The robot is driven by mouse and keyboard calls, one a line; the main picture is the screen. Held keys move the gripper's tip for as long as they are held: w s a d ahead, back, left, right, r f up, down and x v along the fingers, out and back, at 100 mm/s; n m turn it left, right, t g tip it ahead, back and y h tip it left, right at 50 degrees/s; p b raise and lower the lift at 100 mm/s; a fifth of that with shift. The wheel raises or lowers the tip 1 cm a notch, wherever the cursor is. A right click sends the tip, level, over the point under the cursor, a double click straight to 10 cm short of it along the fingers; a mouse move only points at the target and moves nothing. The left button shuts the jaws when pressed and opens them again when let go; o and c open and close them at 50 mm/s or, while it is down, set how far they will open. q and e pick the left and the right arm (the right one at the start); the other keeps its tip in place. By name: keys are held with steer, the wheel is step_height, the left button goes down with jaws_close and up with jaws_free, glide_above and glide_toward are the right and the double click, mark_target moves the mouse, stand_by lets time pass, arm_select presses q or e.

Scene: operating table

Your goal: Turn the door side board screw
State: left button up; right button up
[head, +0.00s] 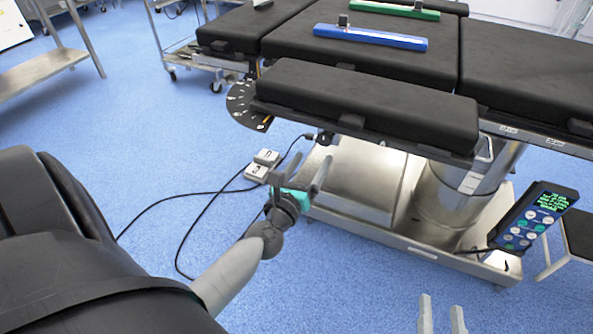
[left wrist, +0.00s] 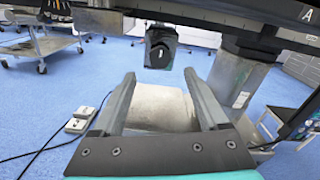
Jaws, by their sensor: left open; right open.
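The black padded side board (head: 365,98) runs along the near side of the operating table. A small dark screw knob (head: 325,137) hangs under its near edge. In the left wrist view a black block with a rounded knob (left wrist: 161,47) hangs beneath the board, above and beyond the fingertips; it appears to be the same screw. My left gripper (head: 298,172) is open and empty, below and a little left of the knob, apart from it. It also shows open in the left wrist view (left wrist: 160,78). My right gripper (head: 442,303) is open and empty at the bottom edge.
A handset (head: 537,215) with a lit screen hangs at the right. The steel base (head: 365,190) stands behind my left gripper. A grey pedal (head: 262,165) and black cables lie on the blue floor. A blue bar (head: 370,37) and green bar (head: 395,10) lie on the table.

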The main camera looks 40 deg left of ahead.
arm_select(q)
steer(key=v, duration=0.7)
steer(key=shift+s, duration=0.35)
